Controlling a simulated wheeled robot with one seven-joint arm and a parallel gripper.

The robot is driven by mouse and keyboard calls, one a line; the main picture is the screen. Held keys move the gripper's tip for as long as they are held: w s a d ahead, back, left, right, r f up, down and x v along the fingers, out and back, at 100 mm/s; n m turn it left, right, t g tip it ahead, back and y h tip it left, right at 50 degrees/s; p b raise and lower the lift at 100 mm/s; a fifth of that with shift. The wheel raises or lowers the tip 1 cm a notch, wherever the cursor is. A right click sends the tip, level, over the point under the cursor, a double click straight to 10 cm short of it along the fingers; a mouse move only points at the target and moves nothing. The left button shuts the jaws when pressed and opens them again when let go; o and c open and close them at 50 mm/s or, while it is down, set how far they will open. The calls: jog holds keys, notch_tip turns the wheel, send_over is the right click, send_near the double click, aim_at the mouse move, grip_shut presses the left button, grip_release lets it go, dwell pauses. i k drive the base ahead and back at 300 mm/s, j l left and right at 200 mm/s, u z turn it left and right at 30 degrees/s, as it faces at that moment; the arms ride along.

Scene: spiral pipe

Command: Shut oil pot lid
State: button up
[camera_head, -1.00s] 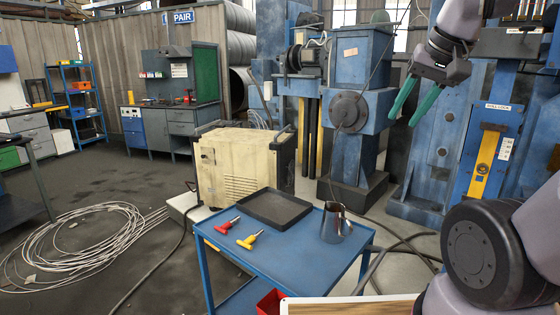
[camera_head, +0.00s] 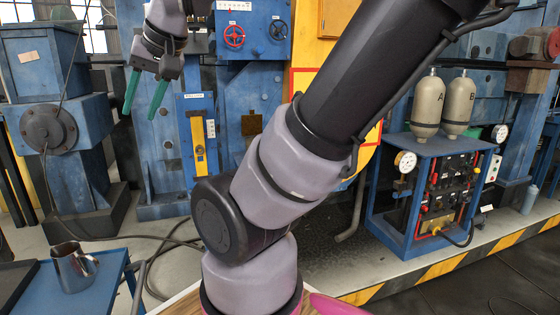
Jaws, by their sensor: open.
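A metal oil pot (camera_head: 76,270) with a handle stands upright on the blue table (camera_head: 108,284) at the lower left of the head view. Its lid is too small to make out clearly, and I cannot tell how far open it is. My gripper (camera_head: 141,112) is at the upper left, raised well above and beyond the pot in the picture. Its two green fingers point down, spread apart, with nothing between them.
A dark tray (camera_head: 14,284) lies left of the pot, cut by the picture edge. Blue machinery (camera_head: 70,125) stands behind, with cables on the floor (camera_head: 180,245). A blue cart (camera_head: 415,215) with gauges and two tanks stands right, beside a yellow-black floor edge (camera_head: 440,272).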

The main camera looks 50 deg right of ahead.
aim_at(251, 124)
jog(key=z, duration=1.3)
jog(key=i+j, duration=0.15)
jog(key=i, duration=0.4)
jog(key=i+j+z, duration=0.1)
jog(key=i, duration=0.4)
